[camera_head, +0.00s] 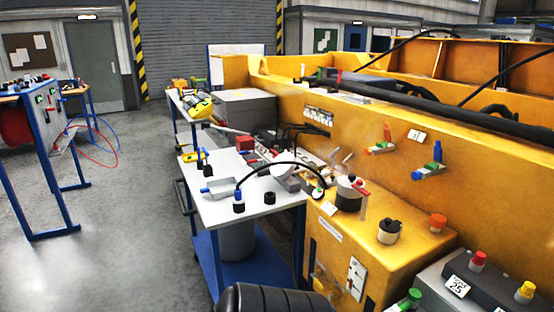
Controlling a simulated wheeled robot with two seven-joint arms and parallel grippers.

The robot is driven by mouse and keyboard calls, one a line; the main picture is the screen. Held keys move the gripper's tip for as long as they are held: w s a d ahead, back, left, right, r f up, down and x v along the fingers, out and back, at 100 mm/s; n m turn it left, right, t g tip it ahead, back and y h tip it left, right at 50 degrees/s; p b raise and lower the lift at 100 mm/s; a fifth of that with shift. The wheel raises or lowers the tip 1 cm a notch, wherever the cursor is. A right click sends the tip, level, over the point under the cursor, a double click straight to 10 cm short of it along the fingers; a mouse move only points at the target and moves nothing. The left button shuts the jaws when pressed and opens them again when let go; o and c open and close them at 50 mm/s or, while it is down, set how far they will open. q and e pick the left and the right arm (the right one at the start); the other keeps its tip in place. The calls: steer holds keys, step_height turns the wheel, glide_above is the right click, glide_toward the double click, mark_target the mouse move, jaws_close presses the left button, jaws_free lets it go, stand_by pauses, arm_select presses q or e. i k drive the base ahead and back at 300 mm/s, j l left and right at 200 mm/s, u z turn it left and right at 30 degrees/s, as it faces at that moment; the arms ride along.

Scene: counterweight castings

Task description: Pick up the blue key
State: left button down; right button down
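A small upright blue piece (437,151), which may be the blue key, stands at the right end of a grey and green fitting on the side of the large yellow casting. It is too small to tell its exact shape. A smaller blue piece (239,194) tops a dark item on the white-topped cart, and I cannot tell if it is a key. Neither of my grippers shows in this view.
The white cart top (222,212) holds tools and a black hose. A grey box with colored knobs (462,286) is at the lower right. The left floor is open.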

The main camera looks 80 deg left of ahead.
mark_target(207, 154)
steer(key=u, duration=3.25)
steer(key=i+j, duration=0.3)
steer(key=i, duration=0.15)
steer(key=u, duration=0.05)
